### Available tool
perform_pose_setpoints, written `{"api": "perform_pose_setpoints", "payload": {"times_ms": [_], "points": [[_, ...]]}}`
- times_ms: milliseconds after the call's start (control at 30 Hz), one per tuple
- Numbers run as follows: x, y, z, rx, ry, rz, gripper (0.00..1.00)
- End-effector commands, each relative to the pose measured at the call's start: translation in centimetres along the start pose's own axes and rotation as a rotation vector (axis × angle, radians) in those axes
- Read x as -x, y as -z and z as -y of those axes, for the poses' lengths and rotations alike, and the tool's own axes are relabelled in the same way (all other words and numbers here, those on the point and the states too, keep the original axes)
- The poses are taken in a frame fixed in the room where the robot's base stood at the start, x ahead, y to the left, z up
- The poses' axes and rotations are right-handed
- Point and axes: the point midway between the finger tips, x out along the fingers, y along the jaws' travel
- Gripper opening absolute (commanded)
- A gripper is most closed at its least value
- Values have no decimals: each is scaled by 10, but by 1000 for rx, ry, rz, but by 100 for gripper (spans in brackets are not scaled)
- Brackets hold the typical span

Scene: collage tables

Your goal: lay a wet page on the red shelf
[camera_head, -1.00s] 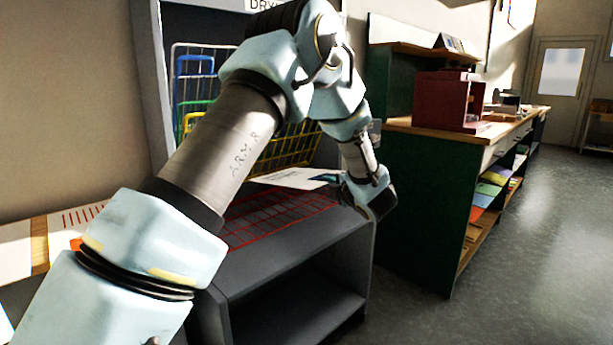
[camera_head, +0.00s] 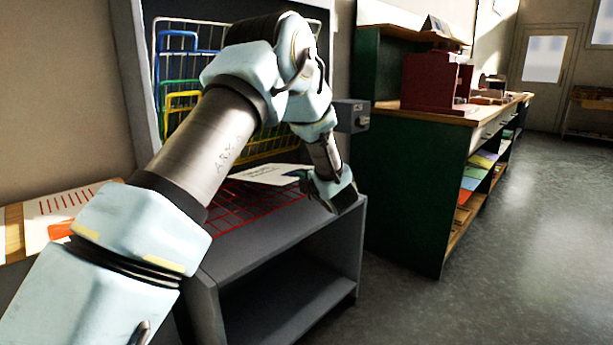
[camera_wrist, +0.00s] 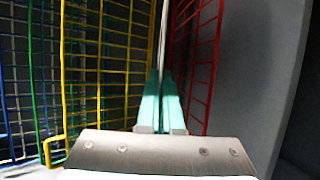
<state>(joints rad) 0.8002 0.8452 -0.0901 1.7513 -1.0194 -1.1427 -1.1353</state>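The red shelf (camera_head: 228,222) is a red wire grid lying flat at the bottom of the grey drying rack. It also shows as red wires in the wrist view (camera_wrist: 201,75). A white page (camera_head: 270,175) with some print sticks out from my gripper (camera_head: 312,183), roughly level, low over the back right of the red shelf. In the wrist view my gripper's teal fingers (camera_wrist: 162,100) are closed together on the page, which shows edge-on as a thin pale strip (camera_wrist: 163,40). I cannot tell whether the page touches the wires. My arm hides part of the shelf.
Yellow (camera_head: 182,108), green and blue wire shelves stand tilted up behind the red one. A grey box (camera_head: 351,116) is on the rack's right side. A green cabinet (camera_head: 405,190) with a dark red press (camera_head: 437,82) stands to the right. Open floor (camera_head: 520,240) lies beyond.

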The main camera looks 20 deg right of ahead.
Motion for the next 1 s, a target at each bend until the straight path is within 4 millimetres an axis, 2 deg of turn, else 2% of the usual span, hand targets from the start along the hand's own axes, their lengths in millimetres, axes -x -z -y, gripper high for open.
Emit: {"api": "perform_pose_setpoints", "payload": {"times_ms": [100, 400, 900, 1000], "points": [[-9, 4, 16, 1, 0, -1, 0], [-26, 11, 36, 1, -1, 0, 0], [-31, 13, 41, 0, 0, 0, 0], [-31, 13, 41, 0, 0, 0, 12]]}}
